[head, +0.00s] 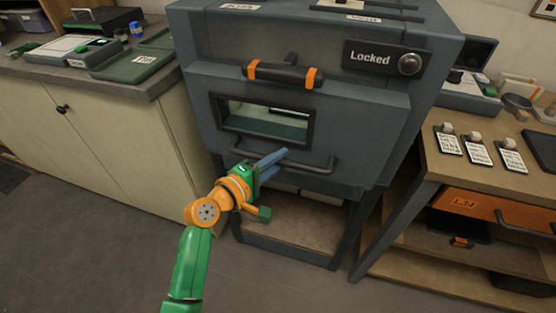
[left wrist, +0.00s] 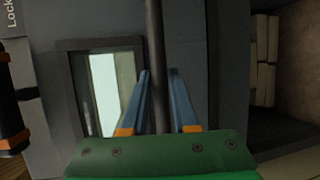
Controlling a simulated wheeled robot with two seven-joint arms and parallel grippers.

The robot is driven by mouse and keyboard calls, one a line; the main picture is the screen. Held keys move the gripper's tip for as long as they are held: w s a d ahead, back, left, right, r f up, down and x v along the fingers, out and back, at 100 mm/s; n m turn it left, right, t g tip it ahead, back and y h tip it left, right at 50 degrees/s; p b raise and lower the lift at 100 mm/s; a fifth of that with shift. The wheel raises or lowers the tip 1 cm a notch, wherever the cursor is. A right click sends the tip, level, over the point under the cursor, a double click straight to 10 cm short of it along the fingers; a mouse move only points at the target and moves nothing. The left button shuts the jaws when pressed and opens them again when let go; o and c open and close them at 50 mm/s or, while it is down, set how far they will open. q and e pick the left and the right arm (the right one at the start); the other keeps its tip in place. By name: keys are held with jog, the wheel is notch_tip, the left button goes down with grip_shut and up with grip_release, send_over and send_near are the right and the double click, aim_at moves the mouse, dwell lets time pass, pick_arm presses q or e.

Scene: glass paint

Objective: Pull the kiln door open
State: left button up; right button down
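The dark grey kiln (head: 330,110) stands in the middle of the head view, its door closed. The door has a small window (head: 262,122) and, below it, a dark bar handle (head: 318,168). My left gripper (head: 280,157) is at the left part of this handle. In the left wrist view, the handle bar (left wrist: 154,40) runs between the two blue fingers (left wrist: 159,72), with a gap on either side, so the gripper is open around it. A "Locked" plate with a round knob (head: 409,64) is at the upper right. My right gripper is not in view.
An orange-banded upper handle (head: 283,74) sits above the window. A cabinet counter (head: 60,80) stands left, and a wooden workbench (head: 440,165) with cards and an orange drawer (head: 495,212) stands right. The floor in front is clear.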

pick_arm(q)
grip_shut()
dwell(1.1)
